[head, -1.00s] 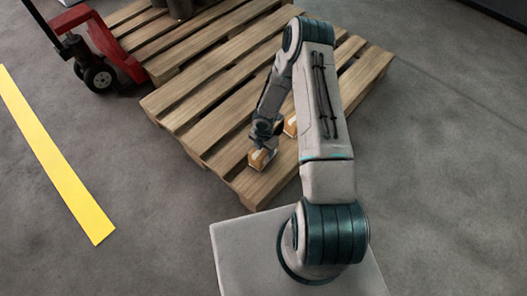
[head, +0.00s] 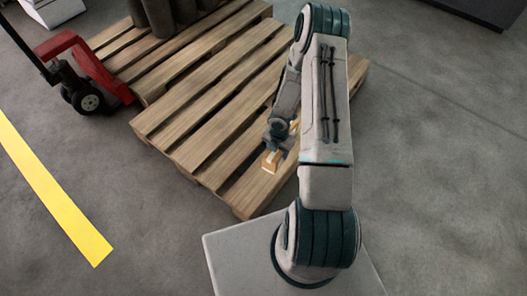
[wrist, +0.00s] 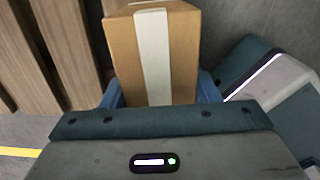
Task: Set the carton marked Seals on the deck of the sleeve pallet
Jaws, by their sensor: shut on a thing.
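My gripper (wrist: 160,98) is shut on a brown carton (wrist: 183,60) with a white stripe, its blue fingers on either side. In the head view the held carton (head: 271,161) hangs below my gripper (head: 276,148), over the near right part of a wooden pallet (head: 205,135). I cannot tell whether it touches the slats. No Seals marking is readable. A second pallet (head: 185,45) behind carries dark upright cylinders (head: 158,15), which look like sleeves.
A red pallet truck (head: 90,60) stands at the left by the far pallet. A yellow floor line (head: 50,195) runs at left.

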